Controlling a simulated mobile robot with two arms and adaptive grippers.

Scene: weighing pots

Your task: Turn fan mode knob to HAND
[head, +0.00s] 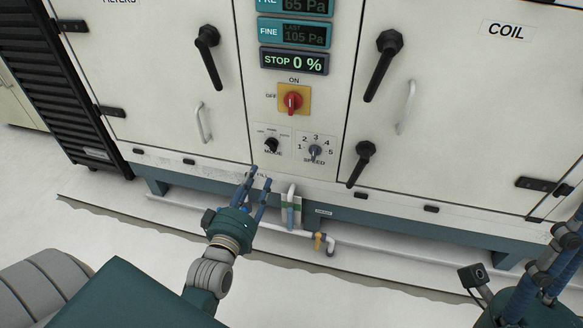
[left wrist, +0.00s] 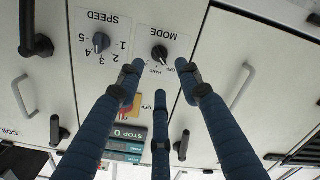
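The black MODE knob (head: 271,145) sits on a pale plate low on the cabinet's middle panel. My right gripper (head: 562,250) is partly cut off at the right edge.
The SPEED knob (head: 314,152) sits just right of the MODE knob. A red switch (head: 291,101) on a yellow plate is above, under a display (head: 294,61) reading STOP 0 %. Black door handles (head: 209,57) flank the panel. A white pipe (head: 290,231) runs below.

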